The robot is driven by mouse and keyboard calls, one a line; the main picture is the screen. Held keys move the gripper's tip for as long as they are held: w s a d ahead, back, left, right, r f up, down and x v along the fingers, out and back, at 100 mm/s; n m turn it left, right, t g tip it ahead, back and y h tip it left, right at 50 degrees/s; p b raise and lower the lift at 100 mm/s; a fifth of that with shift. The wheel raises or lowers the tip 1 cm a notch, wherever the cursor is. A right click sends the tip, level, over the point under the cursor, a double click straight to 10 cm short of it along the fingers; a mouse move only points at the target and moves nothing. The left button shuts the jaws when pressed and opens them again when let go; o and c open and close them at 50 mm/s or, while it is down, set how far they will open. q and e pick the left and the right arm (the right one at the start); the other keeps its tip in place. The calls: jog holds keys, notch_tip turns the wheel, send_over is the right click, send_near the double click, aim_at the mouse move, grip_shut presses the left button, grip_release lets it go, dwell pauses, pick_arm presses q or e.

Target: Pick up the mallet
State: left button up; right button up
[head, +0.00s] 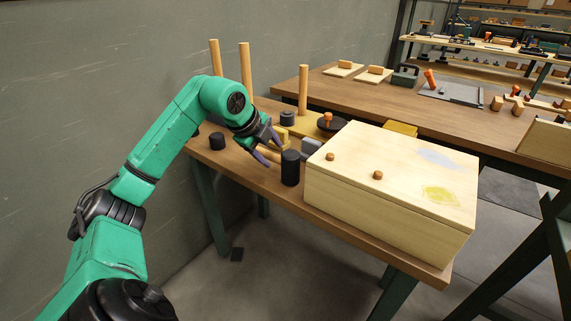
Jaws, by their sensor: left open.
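The mallet appears to be the black cylinder head (290,168) with a light wooden handle (269,155), near the front edge of the workbench left of the big wooden box. The handle is partly covered by my left gripper. My left gripper (269,147) is open, with its purple fingers at the handle, just left of the black head. I cannot tell whether the fingers touch the handle. My right gripper is not in view.
A large pale wooden box (390,215) with knobs stands right of the mallet. A grey block (311,146) is close behind. Upright wooden pegs (303,90) rise from a yellowish base. A short black cylinder (217,141) stands at the left end, against the wall side.

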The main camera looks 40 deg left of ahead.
aim_at(274, 156)
pick_arm(q)
jog(key=x, duration=0.4)
jog(key=shift+w+d+f, duration=0.1)
jog(key=shift+f, duration=0.2)
jog(key=shift+r, duration=0.15)
grip_shut()
